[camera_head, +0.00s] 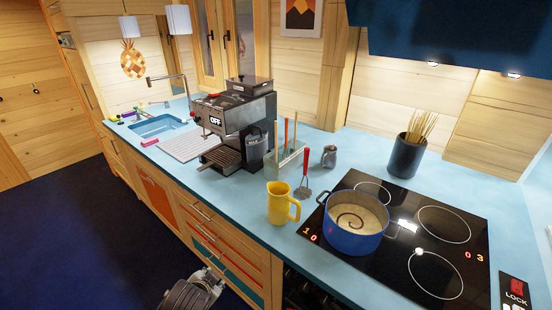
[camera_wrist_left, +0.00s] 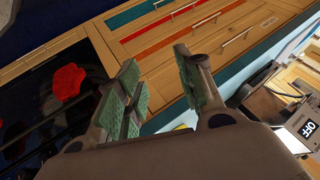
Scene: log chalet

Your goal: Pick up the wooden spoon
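No spoon bowl shows clearly in the head view. A pale utensil rack (camera_head: 287,164) holds several upright sticks or handles, one of them a thin brown handle (camera_head: 275,136); I cannot tell whether it is the wooden spoon. My left gripper (camera_head: 211,279) is at the bottom of the head view, low in front of the drawers and well away from the rack. In the left wrist view its two green-padded fingers (camera_wrist_left: 157,72) are apart, with nothing between them. My right gripper is not in view.
A coffee machine (camera_head: 236,122) stands left of the rack. A yellow jug (camera_head: 281,203), a red-handled utensil (camera_head: 303,184) and a blue pot (camera_head: 355,240) on the black hob (camera_head: 440,262) are to the right. A dark pot (camera_head: 407,157) holds thin sticks. Wooden drawers (camera_head: 205,222) front the counter.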

